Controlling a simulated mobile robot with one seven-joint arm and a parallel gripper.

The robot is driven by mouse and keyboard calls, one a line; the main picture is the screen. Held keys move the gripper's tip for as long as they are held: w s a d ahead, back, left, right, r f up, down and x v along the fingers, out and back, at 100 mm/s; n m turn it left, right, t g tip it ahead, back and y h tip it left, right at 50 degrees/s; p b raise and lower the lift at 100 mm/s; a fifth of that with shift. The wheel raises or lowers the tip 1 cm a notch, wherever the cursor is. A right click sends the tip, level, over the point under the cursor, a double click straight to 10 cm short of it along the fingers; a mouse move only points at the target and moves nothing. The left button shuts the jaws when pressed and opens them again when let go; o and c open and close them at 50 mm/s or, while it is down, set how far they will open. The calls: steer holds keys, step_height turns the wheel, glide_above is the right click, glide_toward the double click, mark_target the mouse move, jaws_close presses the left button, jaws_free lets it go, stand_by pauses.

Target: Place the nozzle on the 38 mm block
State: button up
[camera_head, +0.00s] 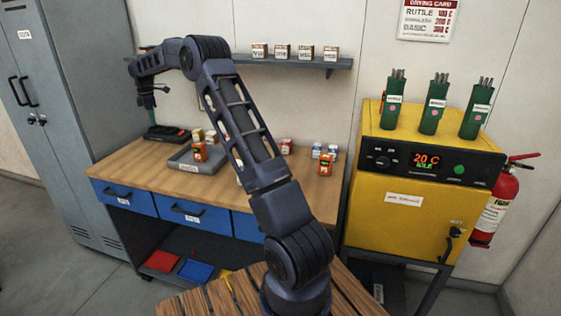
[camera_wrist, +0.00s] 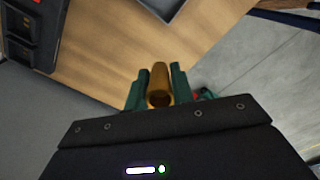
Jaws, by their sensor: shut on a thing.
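My gripper (camera_head: 148,97) is raised above the left end of the workbench, near the grey locker. In the wrist view its green fingertips (camera_wrist: 160,88) are shut on a brass-coloured, hollow cylinder, the nozzle (camera_wrist: 159,80), with one finger on each side. The nozzle is clear of the bench below it. In the head view the nozzle is too small to make out. I cannot tell which thing is the 38 mm block: several small labelled blocks (camera_head: 281,51) stand in a row on the wall shelf, and their labels are not readable.
The workbench (camera_head: 120,168) carries a grey tray (camera_head: 180,163) with an orange box (camera_head: 199,152), a black-and-red device (camera_head: 166,133) and several small boxes (camera_head: 325,165). A yellow oven (camera_head: 400,220) stands right. The shelf (camera_head: 300,62) is above the bench. Bare wood lies at the bench's left front.

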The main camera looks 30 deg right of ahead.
steer(key=s+d+r, duration=0.1)
steer(key=s+d, duration=0.3)
steer(key=d, duration=1.1)
steer(key=s+d+r, duration=0.2)
steer(key=s+d, duration=0.2)
steer(key=d, duration=1.1)
steer(key=s+d+m, duration=0.1)
steer(key=s+d, duration=1.9)
step_height(320, 180, down, 21)
steer(key=shift+w+r, duration=0.15)
steer(key=shift+r, duration=0.05)
steer(key=shift+f, duration=0.15)
steer(key=o, duration=1)
